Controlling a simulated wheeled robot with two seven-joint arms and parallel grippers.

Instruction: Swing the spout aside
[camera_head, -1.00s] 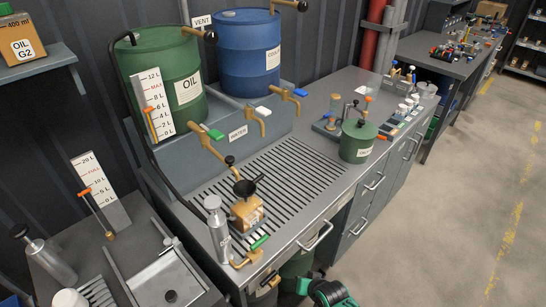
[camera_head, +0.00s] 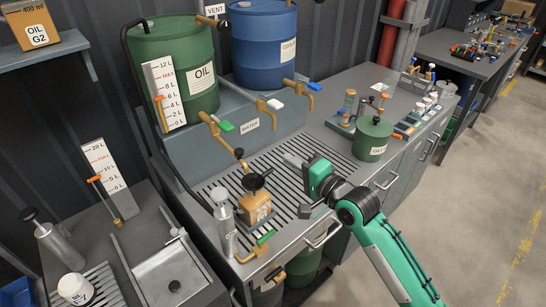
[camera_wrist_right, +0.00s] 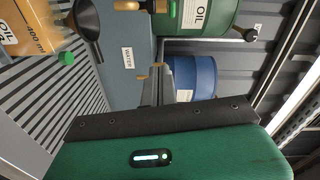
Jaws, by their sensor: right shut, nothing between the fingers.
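The spout (camera_head: 226,142) is a thin brass arm running from the green-levered tap (camera_head: 208,119) under the green oil drum (camera_head: 177,62). A black knob (camera_head: 239,153) is at its outer end, near and above the black funnel (camera_head: 256,181). The funnel stands on the orange oil can (camera_head: 257,207). My right gripper (camera_head: 297,165) is shut and empty over the grating, to the right of the spout and apart from it. The funnel (camera_wrist_right: 86,24) and can (camera_wrist_right: 25,28) show at upper left in the wrist view. My left gripper is out of view.
A blue drum (camera_head: 264,45) with its taps stands behind the gripper. A grey hand pump (camera_head: 223,218) stands left of the can. A green canister (camera_head: 372,139) stands to the right. The slotted grating (camera_head: 280,165) between gripper and spout is largely clear.

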